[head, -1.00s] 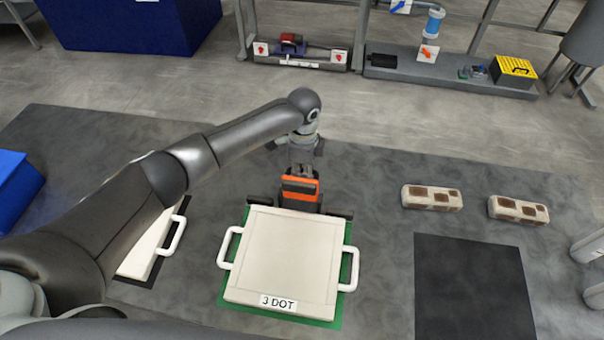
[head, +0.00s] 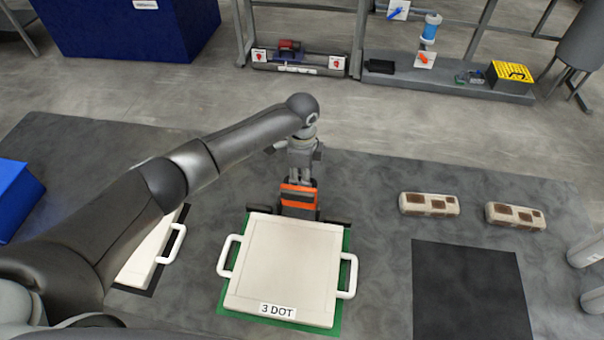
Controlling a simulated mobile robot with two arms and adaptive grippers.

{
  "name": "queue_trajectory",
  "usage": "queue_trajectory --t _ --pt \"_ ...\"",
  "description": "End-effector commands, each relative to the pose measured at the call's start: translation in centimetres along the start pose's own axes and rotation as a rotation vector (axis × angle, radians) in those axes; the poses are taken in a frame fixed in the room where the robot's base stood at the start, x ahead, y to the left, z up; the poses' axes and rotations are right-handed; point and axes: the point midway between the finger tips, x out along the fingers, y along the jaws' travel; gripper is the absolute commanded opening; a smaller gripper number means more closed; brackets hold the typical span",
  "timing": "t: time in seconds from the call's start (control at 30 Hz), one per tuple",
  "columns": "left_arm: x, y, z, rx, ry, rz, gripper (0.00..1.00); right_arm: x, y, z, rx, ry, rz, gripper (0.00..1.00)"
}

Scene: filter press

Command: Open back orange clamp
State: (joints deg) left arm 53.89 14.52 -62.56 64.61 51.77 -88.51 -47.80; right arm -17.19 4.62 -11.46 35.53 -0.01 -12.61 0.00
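The back orange clamp (head: 299,203) stands at the far edge of a white plate (head: 285,265) marked "3 DOT". It has orange bars with dark parts between and beside them. My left gripper (head: 302,181) points down right at the top and far side of the clamp. Its fingertips are partly hidden behind the orange bar, so I cannot tell whether they touch it or how far apart they are. My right gripper is not in view.
The plate has white side handles and lies on a green mat (head: 338,313). A second white plate (head: 142,258) lies at left, partly under my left arm. Two beige-brown blocks (head: 429,204) (head: 515,216) and a black square (head: 472,290) lie at right. A blue box (head: 15,200) is far left.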

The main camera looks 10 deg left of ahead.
Motion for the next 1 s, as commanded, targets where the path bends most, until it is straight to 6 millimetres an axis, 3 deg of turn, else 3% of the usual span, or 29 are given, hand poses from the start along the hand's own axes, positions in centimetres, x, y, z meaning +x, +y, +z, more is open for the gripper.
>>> queue_trajectory --t 0.03,0.57,1.0 --pt "-1.1 0.0 0.0 0.001 0.001 0.0 0.36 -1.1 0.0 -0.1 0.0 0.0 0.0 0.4" --pt "-6.4 0.0 0.0 0.001 0.0 -0.001 0.36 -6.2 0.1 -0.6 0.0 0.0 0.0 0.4" --pt "-6.5 0.0 0.0 0.001 0.0 0.0 0.36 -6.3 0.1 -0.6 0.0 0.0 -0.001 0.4"
